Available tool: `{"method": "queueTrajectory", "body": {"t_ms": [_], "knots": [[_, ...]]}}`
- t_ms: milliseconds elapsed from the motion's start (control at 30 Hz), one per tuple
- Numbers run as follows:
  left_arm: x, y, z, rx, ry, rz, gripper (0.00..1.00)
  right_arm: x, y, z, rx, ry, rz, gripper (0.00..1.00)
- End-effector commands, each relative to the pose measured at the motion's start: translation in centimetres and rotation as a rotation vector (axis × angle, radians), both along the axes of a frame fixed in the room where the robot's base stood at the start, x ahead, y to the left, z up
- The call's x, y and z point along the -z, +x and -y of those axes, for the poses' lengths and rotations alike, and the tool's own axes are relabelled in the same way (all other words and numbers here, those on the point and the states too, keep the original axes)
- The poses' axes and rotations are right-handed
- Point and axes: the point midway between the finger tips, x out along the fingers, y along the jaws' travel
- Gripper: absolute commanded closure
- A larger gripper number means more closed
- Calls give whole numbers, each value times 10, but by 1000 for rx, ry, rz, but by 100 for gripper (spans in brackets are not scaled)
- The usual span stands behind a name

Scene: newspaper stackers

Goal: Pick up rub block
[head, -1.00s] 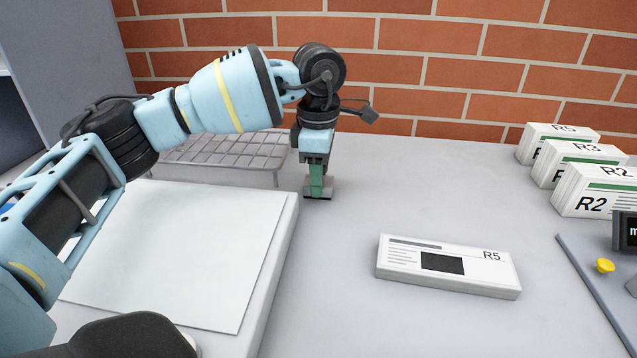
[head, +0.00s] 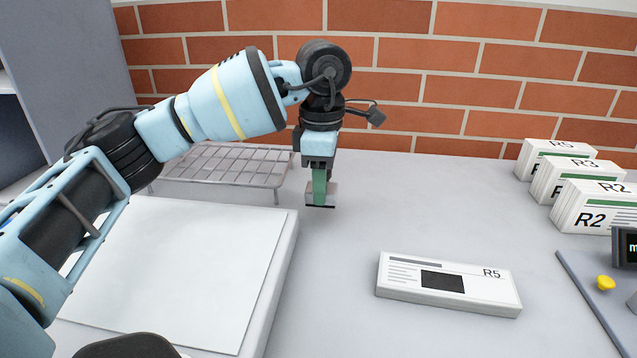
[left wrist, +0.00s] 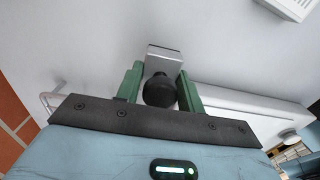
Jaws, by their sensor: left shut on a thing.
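The rub block (head: 331,195) is a small grey block with a dark underside, near the back of the table, right of the wire rack. In the left wrist view the rub block (left wrist: 164,57) has a round black knob. My left gripper (head: 319,188) points down over it, and its green fingers are shut on the knob, one on each side. In the left wrist view my left gripper (left wrist: 160,85) shows the same hold. The block seems slightly above the table. The fingers hide part of it in the head view. My right gripper is out of view.
A white pad with a sheet (head: 180,270) lies at front left, with a wire rack (head: 225,165) behind it. A flat R5 bundle (head: 445,285) lies right of centre. R2, R3 and R5 stacks (head: 595,205) stand at right. A brick wall closes the back.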

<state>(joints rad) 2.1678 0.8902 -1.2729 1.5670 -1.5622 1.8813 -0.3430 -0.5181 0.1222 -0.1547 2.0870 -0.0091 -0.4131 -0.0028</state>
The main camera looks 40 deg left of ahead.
Motion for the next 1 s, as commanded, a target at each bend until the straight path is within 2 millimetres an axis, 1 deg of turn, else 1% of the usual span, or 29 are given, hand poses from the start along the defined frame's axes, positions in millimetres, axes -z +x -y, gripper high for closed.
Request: {"method": "queueTrajectory", "body": {"t_ms": [300,500,700,1000], "knots": [[-8,-48,60,7,-2,3,100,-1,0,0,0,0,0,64],[-12,-72,89,3,-2,3,100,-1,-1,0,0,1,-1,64],[-13,-84,104,1,-2,2,100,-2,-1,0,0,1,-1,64],[-14,-87,107,-2,-1,2,100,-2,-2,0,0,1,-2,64]]}}
